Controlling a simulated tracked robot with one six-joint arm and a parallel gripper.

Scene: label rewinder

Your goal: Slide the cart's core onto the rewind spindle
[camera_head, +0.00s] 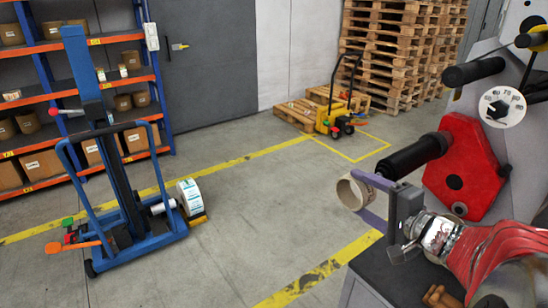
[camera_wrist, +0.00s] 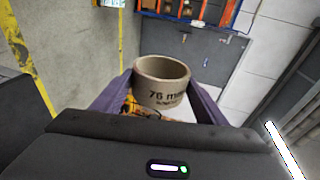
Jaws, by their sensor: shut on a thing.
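A short cardboard core (camera_head: 348,193), a tan hollow ring, is held between the purple fingers of my gripper (camera_head: 366,193). In the wrist view the core (camera_wrist: 160,92) shows "76 mm" print and sits between both fingers, its open end facing up in the picture. A black spindle (camera_head: 411,156) juts left from a red housing (camera_head: 474,160) on the machine. The core is apart from it, below and left of its free end. A second black cylinder (camera_head: 473,71) juts out higher up. The blue cart (camera_head: 122,190) stands at left, with a white label roll (camera_head: 190,197) low on its right side.
A dial (camera_head: 502,107) is on the machine at right. A dark machine top (camera_head: 390,270) lies below my gripper. Shelves with boxes (camera_head: 75,100), a yellow pallet truck (camera_head: 333,118) and stacked pallets (camera_head: 400,45) stand at the back. The middle floor is clear.

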